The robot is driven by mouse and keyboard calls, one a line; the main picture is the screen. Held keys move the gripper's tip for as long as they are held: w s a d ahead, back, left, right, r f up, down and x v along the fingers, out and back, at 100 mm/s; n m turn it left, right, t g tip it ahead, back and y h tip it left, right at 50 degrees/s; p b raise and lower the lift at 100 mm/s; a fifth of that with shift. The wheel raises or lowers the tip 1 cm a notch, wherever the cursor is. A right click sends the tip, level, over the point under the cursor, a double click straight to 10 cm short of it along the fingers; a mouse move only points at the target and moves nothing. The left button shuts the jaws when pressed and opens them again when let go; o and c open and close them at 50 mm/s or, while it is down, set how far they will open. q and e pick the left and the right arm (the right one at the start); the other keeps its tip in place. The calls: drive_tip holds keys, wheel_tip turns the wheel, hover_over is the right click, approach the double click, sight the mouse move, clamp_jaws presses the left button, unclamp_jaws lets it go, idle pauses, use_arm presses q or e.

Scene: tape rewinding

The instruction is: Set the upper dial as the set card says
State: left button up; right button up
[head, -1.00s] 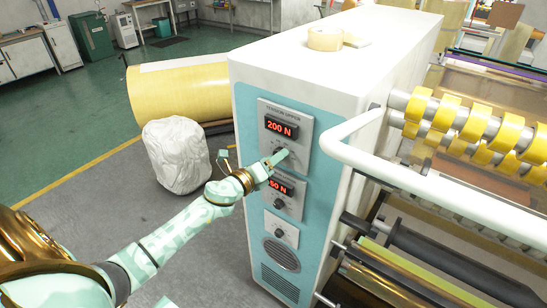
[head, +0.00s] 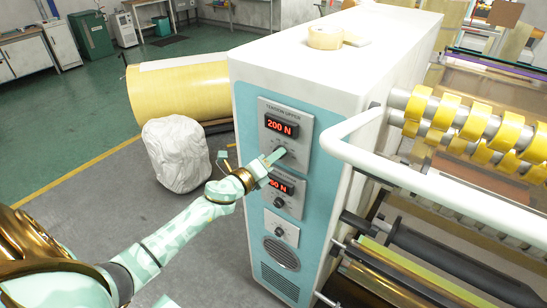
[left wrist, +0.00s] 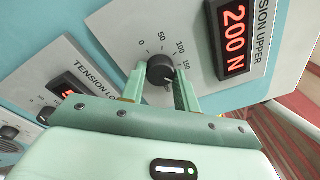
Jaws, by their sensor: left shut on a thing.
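The upper dial is a black knob (left wrist: 160,70) on a grey panel marked "TENSION UPPER", with a scale showing 0, 50, 100 and 150 in the left wrist view. The upper display (head: 282,127) reads 200 N in red; it also shows in the left wrist view (left wrist: 233,38). My left gripper (head: 277,155) is at the upper dial, its two fingers on either side of the knob and shut on it. In the head view the fingers hide most of the knob. The set card is not identifiable in these frames. My right gripper is not in view.
Below is a lower tension panel with its own red display (head: 280,184), partly behind my gripper, and a black knob (head: 279,203). A third knob (head: 279,231) and a round vent sit lower. A white rail (head: 400,175) juts out at the right.

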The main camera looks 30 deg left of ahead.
use_arm(q)
drive_tip(key=shift+d+f+n+t+y+p, duration=0.15)
drive_tip(key=shift+n+p, duration=0.4)
drive_tip(key=shift+n, duration=1.9)
drive_tip(key=shift+a+r+n+t+y+p, duration=0.1)
drive_tip(key=shift+n+y+p, duration=0.3)
drive_tip(key=shift+n, duration=2.1)
drive_tip(key=shift+d+f+n+t+y+p, duration=0.15)
drive_tip(key=shift+n+p, duration=0.5)
drive_tip(key=shift+n, duration=1.8)
drive_tip(key=shift+a+n, duration=0.1)
drive_tip(key=shift+n, duration=0.2)
drive_tip(key=o, duration=1)
drive_tip(key=shift+r, duration=0.1)
drive_tip(key=s, duration=0.5)
drive_tip(key=s+a+f+b, duration=0.1)
drive_tip(key=s, duration=1)
drive_tip(key=shift+s+a+f+b, duration=0.15)
drive_tip(key=shift+a+b, duration=0.15)
drive_tip(key=shift+b, duration=0.05)
